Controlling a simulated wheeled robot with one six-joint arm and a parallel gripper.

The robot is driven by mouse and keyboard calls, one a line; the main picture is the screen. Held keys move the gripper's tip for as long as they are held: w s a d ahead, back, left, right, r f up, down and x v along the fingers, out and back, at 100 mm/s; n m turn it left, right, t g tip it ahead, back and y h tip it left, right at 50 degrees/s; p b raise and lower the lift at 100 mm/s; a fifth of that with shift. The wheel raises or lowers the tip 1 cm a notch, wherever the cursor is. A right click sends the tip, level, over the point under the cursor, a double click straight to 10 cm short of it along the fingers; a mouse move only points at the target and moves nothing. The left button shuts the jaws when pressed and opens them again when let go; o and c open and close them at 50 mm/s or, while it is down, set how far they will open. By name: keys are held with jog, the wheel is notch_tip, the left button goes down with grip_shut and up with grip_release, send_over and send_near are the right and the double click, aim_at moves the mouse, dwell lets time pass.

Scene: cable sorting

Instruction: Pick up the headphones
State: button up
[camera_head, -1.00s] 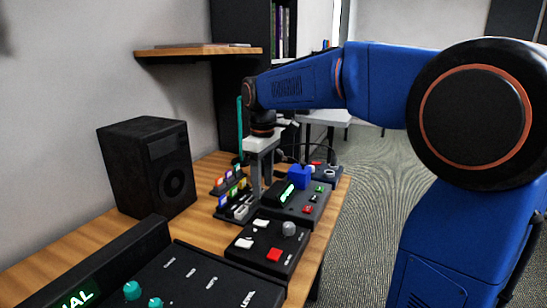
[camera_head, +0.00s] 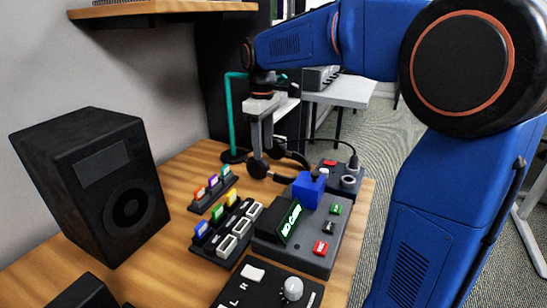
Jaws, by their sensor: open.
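The black headphones (camera_head: 258,169) lie on the wooden desk near its far end, beside the base of a teal stand (camera_head: 230,117). A round ear cup and part of a thin dark band show. My gripper (camera_head: 262,148) points down with its two grey fingers just over the headphones. The fingers are apart with nothing clearly held between them. The fingertips overlap the headphones in this view, and I cannot tell whether they touch. Part of the headphones is hidden behind the fingers.
A black speaker (camera_head: 92,187) stands at the left. A console with a green display (camera_head: 290,222), a blue block (camera_head: 308,190) and a rack of coloured connectors (camera_head: 229,233) sit in front of the headphones. A small box (camera_head: 348,178) with a cable stands to their right. A shelf (camera_head: 160,9) hangs above.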

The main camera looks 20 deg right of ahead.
aim_at(263, 178)
jog(key=shift+a+f, duration=0.2)
jog(key=shift+f, duration=3.2)
jog(key=shift+c, duration=0.6)
grip_shut()
